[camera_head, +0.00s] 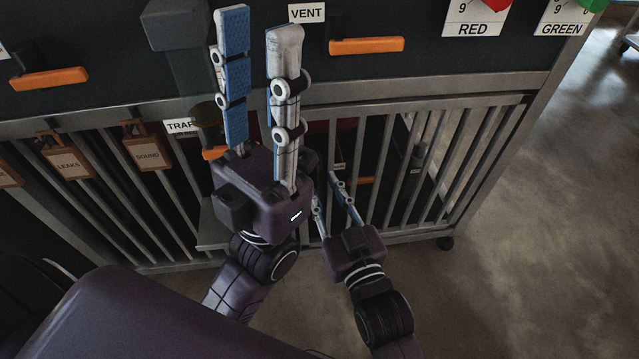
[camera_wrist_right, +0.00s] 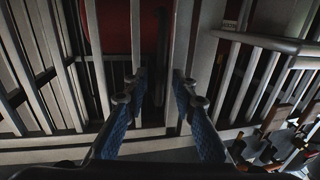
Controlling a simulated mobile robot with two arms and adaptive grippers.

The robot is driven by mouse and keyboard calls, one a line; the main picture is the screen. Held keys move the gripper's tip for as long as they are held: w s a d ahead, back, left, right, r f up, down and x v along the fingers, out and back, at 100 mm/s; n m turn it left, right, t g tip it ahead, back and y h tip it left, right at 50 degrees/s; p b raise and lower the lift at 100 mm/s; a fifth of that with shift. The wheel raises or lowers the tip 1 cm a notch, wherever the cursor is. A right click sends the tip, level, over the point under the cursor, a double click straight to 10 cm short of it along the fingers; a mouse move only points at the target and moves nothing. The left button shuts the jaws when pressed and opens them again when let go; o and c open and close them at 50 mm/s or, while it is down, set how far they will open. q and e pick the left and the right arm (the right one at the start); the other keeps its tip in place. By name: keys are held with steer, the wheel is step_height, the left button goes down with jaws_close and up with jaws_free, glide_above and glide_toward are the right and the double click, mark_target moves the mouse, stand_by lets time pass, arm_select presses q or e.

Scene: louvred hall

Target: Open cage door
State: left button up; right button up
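The grey barred cage front (camera_head: 470,103) runs below the dark panel in the head view. Its bars (camera_wrist_right: 97,60) also fill the right wrist view. I cannot tell which section is the door or whether it is ajar. My left gripper (camera_head: 259,27) is open and empty, fingers pointing up in front of the panel and hiding part of the cage. My right gripper (camera_head: 326,188) is low at the bars, right of the left gripper. In the right wrist view its fingers (camera_wrist_right: 159,85) are apart, with an upright bar (camera_wrist_right: 177,50) close to the right finger; contact is unclear.
Orange handles (camera_head: 366,45) stick out from the panel, one beside the VENT label (camera_head: 306,13). Brown tags, including SOUND (camera_head: 147,154) and LEAKS (camera_head: 72,163), hang on the left bars. A caster (camera_head: 445,243) stands under the right corner. Concrete floor (camera_head: 545,230) is clear at right.

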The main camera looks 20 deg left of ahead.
steer(key=shift+x, duration=1)
steer(key=shift+c, duration=0.5)
jaws_close()
